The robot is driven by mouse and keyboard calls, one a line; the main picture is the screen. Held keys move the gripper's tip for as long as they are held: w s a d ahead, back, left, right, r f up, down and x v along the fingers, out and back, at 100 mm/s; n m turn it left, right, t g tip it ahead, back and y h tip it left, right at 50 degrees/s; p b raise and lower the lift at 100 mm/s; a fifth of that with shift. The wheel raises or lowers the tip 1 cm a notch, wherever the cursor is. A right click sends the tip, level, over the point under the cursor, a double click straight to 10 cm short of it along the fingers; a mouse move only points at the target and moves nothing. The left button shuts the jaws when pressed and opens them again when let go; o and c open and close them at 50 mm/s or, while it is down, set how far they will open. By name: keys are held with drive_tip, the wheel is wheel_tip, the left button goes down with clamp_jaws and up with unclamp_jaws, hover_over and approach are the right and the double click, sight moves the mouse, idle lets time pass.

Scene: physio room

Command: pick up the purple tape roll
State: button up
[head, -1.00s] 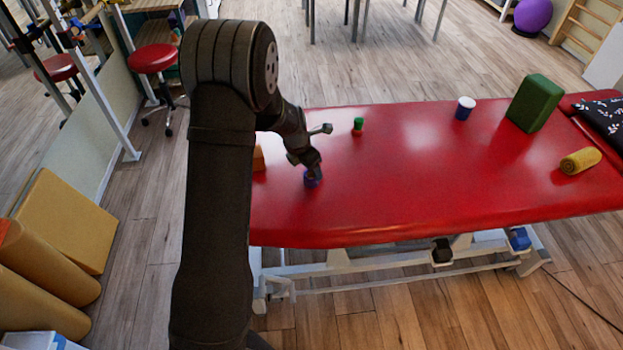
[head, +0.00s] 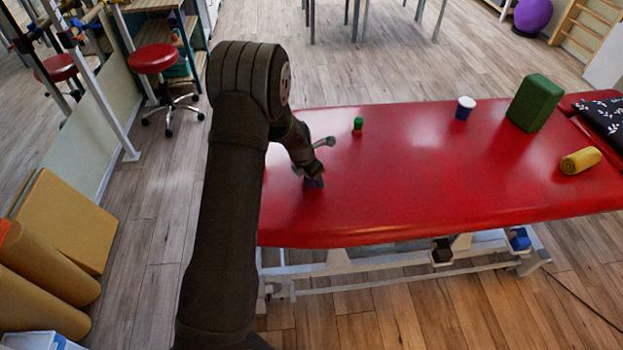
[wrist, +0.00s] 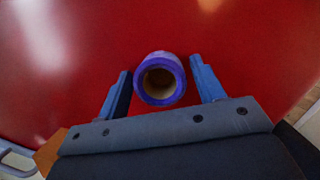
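The purple tape roll (wrist: 142,88) lies flat on the red treatment table, its open core facing up in the wrist view. In the head view the purple tape roll (head: 314,183) shows only in part below my gripper, near the table's left end. My gripper (wrist: 160,84) is open in the wrist view, with one blue finger on each side of the roll and a gap beside each. Nothing is held. In the head view my gripper (head: 315,175) points down over the roll, and its fingertips are too small to make out.
The red table (head: 400,190) has a small green-topped object (head: 358,126), a white and blue cup (head: 465,108), a green block (head: 535,103) and a yellow roll (head: 580,161). An orange object (wrist: 47,155) shows at the wrist view's lower left. The table's middle is clear.

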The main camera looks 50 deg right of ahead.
drive_tip(key=c, duration=0.7)
drive_tip(key=shift+r, duration=0.15)
